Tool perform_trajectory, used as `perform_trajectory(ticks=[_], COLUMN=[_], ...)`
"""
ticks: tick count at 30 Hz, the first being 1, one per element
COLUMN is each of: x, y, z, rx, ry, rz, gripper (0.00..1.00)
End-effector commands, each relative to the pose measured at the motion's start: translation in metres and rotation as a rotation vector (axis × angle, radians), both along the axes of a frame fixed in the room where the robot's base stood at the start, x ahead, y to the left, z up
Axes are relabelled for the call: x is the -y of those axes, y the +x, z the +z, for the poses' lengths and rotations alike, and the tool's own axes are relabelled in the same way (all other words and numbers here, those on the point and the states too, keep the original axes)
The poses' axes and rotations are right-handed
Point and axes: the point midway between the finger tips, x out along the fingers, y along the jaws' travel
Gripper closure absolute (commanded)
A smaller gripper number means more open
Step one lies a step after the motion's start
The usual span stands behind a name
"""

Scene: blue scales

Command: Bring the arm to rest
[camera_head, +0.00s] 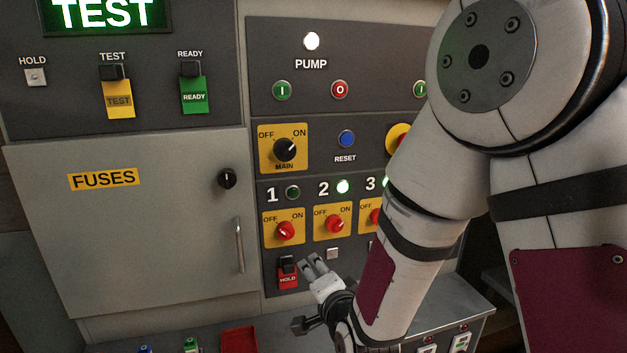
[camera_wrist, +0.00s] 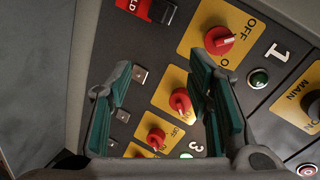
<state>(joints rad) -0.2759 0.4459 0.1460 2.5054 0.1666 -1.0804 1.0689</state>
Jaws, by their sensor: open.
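My gripper (camera_head: 313,263) is in front of the lower part of the control panel (camera_head: 352,100), just right of the red HOLD tag (camera_head: 288,280). In the wrist view my gripper (camera_wrist: 160,82) has its two teal-lined fingers apart with nothing held. Behind the fingers are red rotary knobs, one of them between the fingers (camera_wrist: 180,101). I cannot tell whether a fingertip touches the panel. My arm comes in from the right and hides the panel's right side in the head view.
A grey fuse door (camera_head: 140,225) with a handle (camera_head: 239,245) is on the left. A ledge (camera_head: 440,312) with small buttons and a red tray (camera_head: 239,340) lies below the panel. The display (camera_head: 105,14) reads TEST.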

Motion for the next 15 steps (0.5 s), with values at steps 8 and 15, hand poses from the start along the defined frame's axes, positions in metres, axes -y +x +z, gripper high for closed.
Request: perform_trajectory(ticks=[8,15], x=[0.05,0.099], y=[-0.027,-0.086], z=[0.05,0.082], rx=[-0.142,-0.291], ry=[-0.324,-0.58], rz=[0.089,0.202], gripper=[0.54,0.54])
